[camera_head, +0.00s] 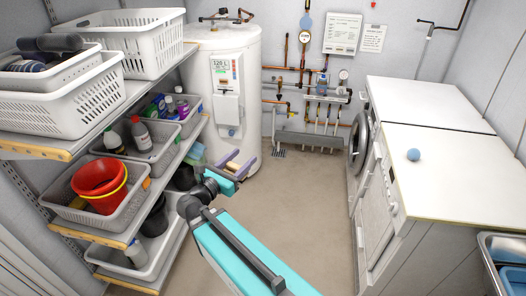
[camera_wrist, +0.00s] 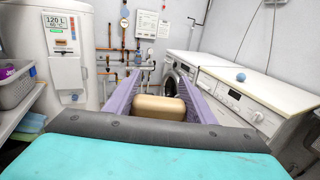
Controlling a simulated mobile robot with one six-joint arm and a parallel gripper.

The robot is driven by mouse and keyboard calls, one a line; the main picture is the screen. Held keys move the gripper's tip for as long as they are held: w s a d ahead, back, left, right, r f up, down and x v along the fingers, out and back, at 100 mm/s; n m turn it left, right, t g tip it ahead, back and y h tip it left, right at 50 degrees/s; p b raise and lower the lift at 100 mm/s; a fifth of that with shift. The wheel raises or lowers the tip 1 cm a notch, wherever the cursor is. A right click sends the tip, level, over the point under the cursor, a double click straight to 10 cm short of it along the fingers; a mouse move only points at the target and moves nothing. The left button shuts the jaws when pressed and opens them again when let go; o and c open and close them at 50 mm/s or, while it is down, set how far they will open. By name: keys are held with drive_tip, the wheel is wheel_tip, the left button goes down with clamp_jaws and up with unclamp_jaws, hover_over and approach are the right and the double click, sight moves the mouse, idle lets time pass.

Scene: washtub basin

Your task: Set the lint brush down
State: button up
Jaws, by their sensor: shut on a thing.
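My gripper (camera_head: 236,163) is in front of the water heater, to the right of the shelf rack, raised above the floor. In the wrist view its two purple fingers (camera_wrist: 159,95) are closed on a tan, rounded block, which I take to be the lint brush (camera_wrist: 160,107). The brush sits between the fingers, clear of any surface that I can see. Its underside is hidden by my wrist, and in the head view it is too small to make out clearly.
The white worktop (camera_head: 445,170) over the machines at right is mostly clear, with a blue ball (camera_head: 413,154) on it. The shelf rack at left holds white baskets (camera_head: 135,42), grey bins and a red bucket (camera_head: 98,180). The water heater (camera_head: 228,85) stands behind my gripper. The floor (camera_head: 300,200) is open.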

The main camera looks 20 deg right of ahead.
sight(231, 162)
drive_tip(key=shift+n+t+y, duration=0.4)
drive_tip(key=shift+t, duration=0.1)
drive_tip(key=a, duration=0.4)
drive_tip(key=shift+s+r, duration=0.15)
drive_tip(key=shift+s, duration=0.1)
drive_tip(key=shift+d, duration=0.1)
